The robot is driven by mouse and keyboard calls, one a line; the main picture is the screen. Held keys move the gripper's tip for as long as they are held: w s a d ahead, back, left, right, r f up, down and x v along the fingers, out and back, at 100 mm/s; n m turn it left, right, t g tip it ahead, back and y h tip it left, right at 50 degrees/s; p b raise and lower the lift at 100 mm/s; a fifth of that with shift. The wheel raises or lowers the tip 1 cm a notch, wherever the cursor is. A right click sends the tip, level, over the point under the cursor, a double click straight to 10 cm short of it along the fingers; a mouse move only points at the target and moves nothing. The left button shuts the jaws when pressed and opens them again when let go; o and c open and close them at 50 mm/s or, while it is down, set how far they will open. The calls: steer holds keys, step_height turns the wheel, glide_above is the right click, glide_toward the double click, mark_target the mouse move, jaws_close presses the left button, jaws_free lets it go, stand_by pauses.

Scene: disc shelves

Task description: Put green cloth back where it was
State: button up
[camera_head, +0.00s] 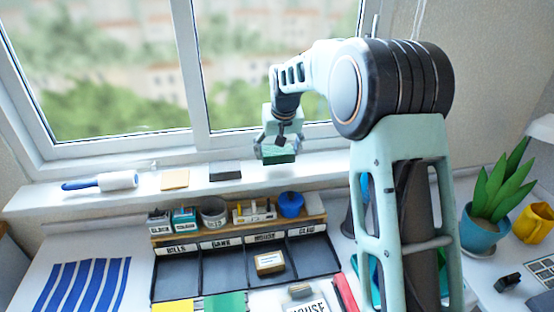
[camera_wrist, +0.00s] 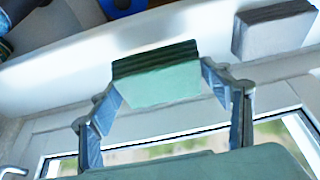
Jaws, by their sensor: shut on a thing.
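The green cloth (camera_head: 280,157) is a small folded block, held between the fingers of my gripper (camera_head: 276,148) in front of the window. It appears slightly above the white windowsill (camera_head: 320,172), to the right of the dark grey folded block; I cannot tell exactly how high. In the wrist view the green cloth (camera_wrist: 160,85) shows pale green on its face and dark layers along one edge. Both fingers press on its sides. The dark grey block (camera_wrist: 275,30) lies apart from it on the sill.
On the sill lie the dark grey block (camera_head: 225,170), a tan block (camera_head: 175,180) and a white roller with a blue handle (camera_head: 115,181). Below stands a wooden rack (camera_head: 310,221) with small containers and a blue cup (camera_head: 291,204). The sill beneath the cloth looks clear.

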mark_target(277, 161)
steer(key=shift+w+a+f, duration=0.15)
steer(key=shift+w+f, duration=0.15)
steer(key=shift+f, duration=1.6)
steer(key=shift+f, duration=0.1)
steer(key=shift+f, duration=0.15)
steer(key=o, duration=1.1)
